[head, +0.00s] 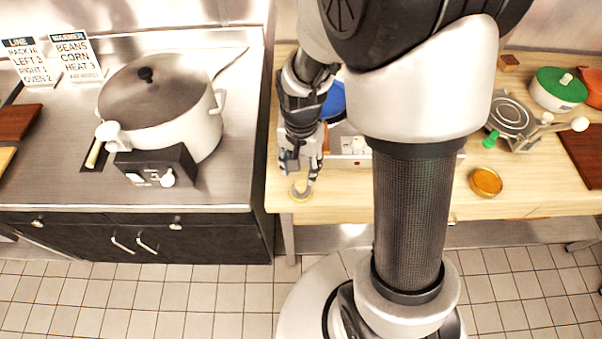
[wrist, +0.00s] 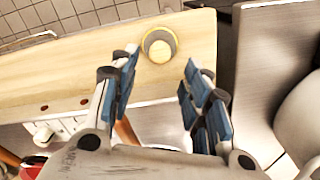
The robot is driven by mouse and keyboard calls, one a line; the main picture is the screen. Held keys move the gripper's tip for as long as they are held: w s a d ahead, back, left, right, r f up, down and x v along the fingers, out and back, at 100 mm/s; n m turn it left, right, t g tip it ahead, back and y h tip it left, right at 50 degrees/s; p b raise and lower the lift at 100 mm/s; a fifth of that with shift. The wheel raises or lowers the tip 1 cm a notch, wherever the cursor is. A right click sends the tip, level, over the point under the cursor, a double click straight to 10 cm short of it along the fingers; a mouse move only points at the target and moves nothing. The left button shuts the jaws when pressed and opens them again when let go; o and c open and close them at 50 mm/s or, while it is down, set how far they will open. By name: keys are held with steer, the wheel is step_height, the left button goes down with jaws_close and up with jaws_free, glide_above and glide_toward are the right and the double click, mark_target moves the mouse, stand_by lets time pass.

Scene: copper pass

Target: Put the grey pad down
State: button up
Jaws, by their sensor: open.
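A small round grey pad (wrist: 157,47) with a paler patch on it shows in the wrist view, inside a yellow-rimmed round piece (wrist: 146,36). The two lie on the wooden counter (wrist: 60,75) near its end. In the head view the yellow-rimmed piece (head: 299,192) is near the counter's front left corner, partly hidden by the fingers. My gripper (wrist: 160,62) is open, with nothing between its fingers. In the head view my gripper (head: 302,182) points down just over the round piece. I cannot tell whether the fingertips touch it.
A steel counter with a large lidded pot (head: 160,105) stands left, across a narrow gap. Behind my gripper are a blue item (head: 334,100) and a steel appliance (head: 350,146). An amber dish (head: 485,182) and a green-lidded pot (head: 558,90) are right. The counter's front edge is close.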

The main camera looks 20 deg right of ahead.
steer(key=s+r+n+t, duration=0.2)
steer(key=s+r+n, duration=0.25)
steer(key=r, duration=1.05)
steer(key=s+r+n+t, duration=0.2)
steer(key=s+r+n, duration=0.2)
steer(key=s+r, duration=0.3)
steer(key=s, duration=0.3)
steer(key=shift+s+t+p, duration=0.3)
